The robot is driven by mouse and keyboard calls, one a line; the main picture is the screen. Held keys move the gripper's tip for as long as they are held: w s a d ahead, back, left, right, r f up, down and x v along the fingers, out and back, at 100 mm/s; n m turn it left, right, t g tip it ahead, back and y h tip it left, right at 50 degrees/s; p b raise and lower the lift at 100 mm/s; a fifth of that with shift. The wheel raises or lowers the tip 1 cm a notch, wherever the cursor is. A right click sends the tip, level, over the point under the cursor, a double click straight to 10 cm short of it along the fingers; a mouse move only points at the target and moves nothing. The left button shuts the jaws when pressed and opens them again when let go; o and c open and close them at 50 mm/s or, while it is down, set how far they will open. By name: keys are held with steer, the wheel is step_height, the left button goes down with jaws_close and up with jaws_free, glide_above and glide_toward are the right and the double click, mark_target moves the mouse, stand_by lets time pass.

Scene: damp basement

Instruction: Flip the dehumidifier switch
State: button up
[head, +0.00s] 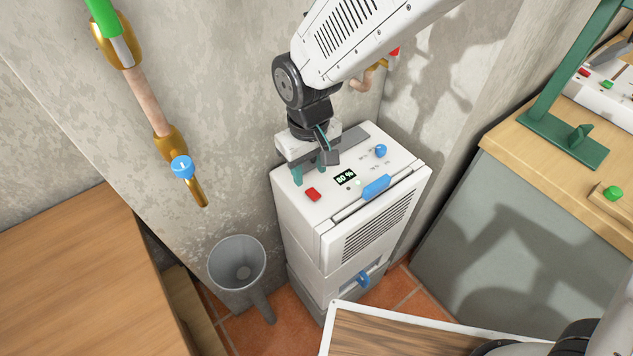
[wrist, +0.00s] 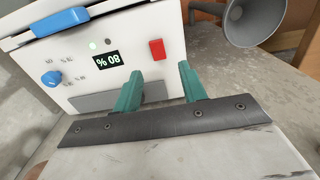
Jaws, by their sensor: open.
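The white dehumidifier (head: 300,228) stands in the corner against the wall. Its top panel has a red rocker switch (head: 313,194), a lit display (head: 345,177) reading 80 %, a blue knob (head: 380,151) and a blue handle (head: 376,187). My gripper (head: 309,174) is above the rear left of this panel, behind the red switch, its teal fingers apart with nothing between them. In the wrist view the red switch (wrist: 156,49) lies just beyond the gap between the fingers of my gripper (wrist: 161,80). I cannot tell whether the fingertips touch the panel.
A copper pipe with a blue-handled valve (head: 182,168) runs down the wall. A wooden surface (head: 75,280) is at the left. A workbench (head: 555,175) with a green stand is at the right.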

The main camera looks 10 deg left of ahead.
mark_target(311, 191)
step_height(311, 191, down, 6)
steer(key=shift+r, duration=0.2)
jaws_close()
